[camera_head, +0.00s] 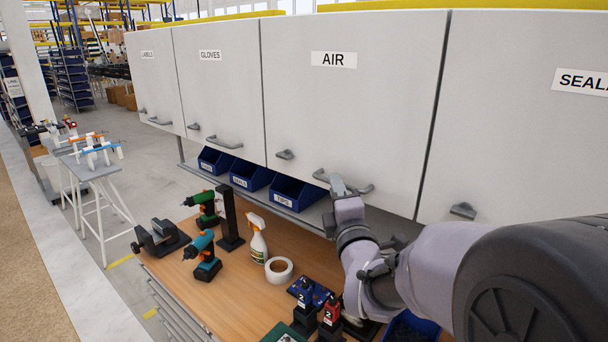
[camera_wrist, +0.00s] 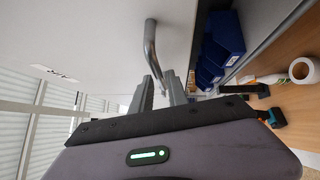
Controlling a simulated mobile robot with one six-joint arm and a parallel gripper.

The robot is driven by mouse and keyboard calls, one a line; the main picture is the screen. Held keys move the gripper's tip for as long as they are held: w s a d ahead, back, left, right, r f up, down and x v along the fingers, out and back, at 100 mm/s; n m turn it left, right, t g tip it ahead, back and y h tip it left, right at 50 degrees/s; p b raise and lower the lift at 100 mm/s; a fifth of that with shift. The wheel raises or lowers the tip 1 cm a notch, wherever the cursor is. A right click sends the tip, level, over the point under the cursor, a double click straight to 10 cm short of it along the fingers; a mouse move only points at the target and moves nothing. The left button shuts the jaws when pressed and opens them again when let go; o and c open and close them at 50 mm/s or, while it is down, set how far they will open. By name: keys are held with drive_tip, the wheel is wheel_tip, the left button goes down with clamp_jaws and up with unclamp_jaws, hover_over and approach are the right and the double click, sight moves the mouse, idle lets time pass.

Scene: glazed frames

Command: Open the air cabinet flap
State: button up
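The AIR flap (camera_head: 365,95) is a light grey panel with an "AIR" label (camera_head: 333,60) in the head view. It sits flush with its neighbours and looks closed. Its grey bar handle (camera_head: 364,189) runs along the lower edge. In the wrist view the handle (camera_wrist: 150,45) is a curved metal bar on the pale flap face (camera_wrist: 90,35). My gripper (camera_head: 338,184) is at the middle of the handle. In the wrist view its fingers (camera_wrist: 161,80) are apart, with the handle's lower part reaching between them. Whether they touch it is unclear.
A shelf with blue bins (camera_head: 293,193) lies just below the flap. The workbench (camera_head: 245,290) holds drills, a spray bottle (camera_head: 257,240), a tape roll (camera_head: 279,269) and a vise. Neighbouring GLOVES (camera_head: 215,100) and right-hand flaps are closed.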

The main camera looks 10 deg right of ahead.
drive_tip(key=shift+w+r, duration=0.15)
drive_tip(key=shift+w, duration=1.15)
drive_tip(key=shift+c, duration=0.2)
clamp_jaws()
